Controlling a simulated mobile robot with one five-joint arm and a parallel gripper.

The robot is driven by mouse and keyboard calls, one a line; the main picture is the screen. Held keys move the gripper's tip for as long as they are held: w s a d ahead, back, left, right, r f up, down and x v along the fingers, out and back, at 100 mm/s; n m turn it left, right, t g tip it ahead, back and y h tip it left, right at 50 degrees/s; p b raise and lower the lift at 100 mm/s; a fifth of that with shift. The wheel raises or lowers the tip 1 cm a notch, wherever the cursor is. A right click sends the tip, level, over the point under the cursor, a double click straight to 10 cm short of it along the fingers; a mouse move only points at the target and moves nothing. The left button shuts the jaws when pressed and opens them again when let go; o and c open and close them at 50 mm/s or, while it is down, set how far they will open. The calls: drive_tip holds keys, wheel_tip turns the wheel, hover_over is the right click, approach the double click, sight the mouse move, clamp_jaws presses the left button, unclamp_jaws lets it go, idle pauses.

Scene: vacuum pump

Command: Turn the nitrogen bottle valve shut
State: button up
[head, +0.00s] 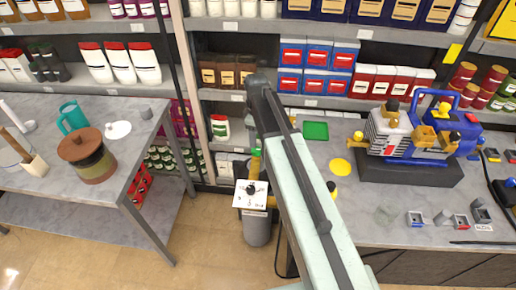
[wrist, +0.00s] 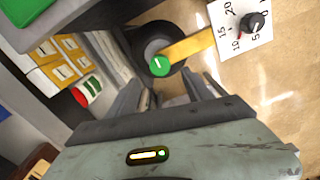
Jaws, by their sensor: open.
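The nitrogen bottle (head: 257,230) is a grey cylinder standing on the floor between the two benches. Its upper part is partly hidden by my arm. In the wrist view its round green valve knob (wrist: 160,66) with a white mark sits over the dark round bottle top. A yellow bar (wrist: 190,47) runs from there to a white dial plate (wrist: 240,30) with numbers and a black knob. The plate also shows in the head view (head: 242,200). My gripper (wrist: 163,88) is open, with the green knob just beyond and between its fingertips, not gripped. The head view hides the gripper.
A bench (head: 150,205) with a teal mug and a brown-lidded jar stands at left. At right a counter (head: 350,220) holds a blue and white pump (head: 410,130) and small parts. Shelves with boxes and cans line the back. Tiled floor lies open in front.

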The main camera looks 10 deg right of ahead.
sight(257, 150)
wheel_tip(257, 150, down, 7)
drive_tip(key=b, duration=0.6)
drive_tip(key=shift+f, duration=0.15)
